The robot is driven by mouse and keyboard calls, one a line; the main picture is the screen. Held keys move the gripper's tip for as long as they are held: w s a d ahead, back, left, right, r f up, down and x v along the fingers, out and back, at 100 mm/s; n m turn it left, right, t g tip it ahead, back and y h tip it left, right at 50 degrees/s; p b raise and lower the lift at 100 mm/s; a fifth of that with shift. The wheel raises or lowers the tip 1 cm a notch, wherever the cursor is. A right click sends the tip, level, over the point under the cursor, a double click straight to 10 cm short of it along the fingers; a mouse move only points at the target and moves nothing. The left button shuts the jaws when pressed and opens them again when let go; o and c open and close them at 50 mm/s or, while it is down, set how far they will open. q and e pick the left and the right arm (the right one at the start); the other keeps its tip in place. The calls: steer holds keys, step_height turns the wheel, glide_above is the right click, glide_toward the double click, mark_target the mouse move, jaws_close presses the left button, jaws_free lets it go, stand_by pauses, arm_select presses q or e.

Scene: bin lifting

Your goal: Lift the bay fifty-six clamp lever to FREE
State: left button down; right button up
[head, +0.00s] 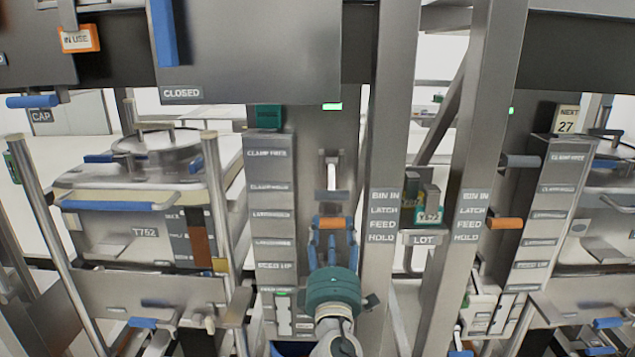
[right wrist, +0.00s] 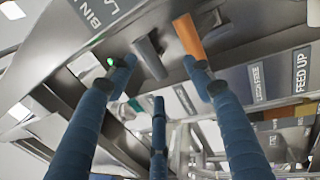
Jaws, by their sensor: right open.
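My right gripper (head: 328,228) is in front of the middle column, its blue fingers pointing up and spread, with nothing held. A grey lever (head: 332,197) sticks out just above the fingertips. An orange lever (head: 333,223) shows between the fingers. In the right wrist view the grey lever (right wrist: 148,57) and the orange lever (right wrist: 188,38) lie beyond the fingertips (right wrist: 160,85); contact cannot be told. A label plate (head: 268,205) left of the levers reads CLAMP FREE at its top. I see no number fifty-six. My left gripper is not in view.
A lidded bin (head: 140,215) marked T752 stands at left. A grey CLOSED panel (head: 250,50) hangs above. Slanted steel posts (head: 385,150) stand close right of my gripper. Another column at right carries a grey lever (head: 520,161) and an orange lever (head: 505,224).

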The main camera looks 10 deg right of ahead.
mark_target(331, 197)
steer(key=p+x, duration=0.1)
steer(key=x, duration=0.2)
steer(key=r+p+x, duration=0.1)
steer(key=x, duration=0.3)
steer(key=r+p+x, duration=0.1)
steer(key=x, duration=0.2)
steer(key=shift+w+a+r, duration=0.1)
steer(key=shift+w+r, duration=0.05)
steer(key=shift+r, duration=0.15)
steer(key=shift+c, duration=0.5)
jaws_close()
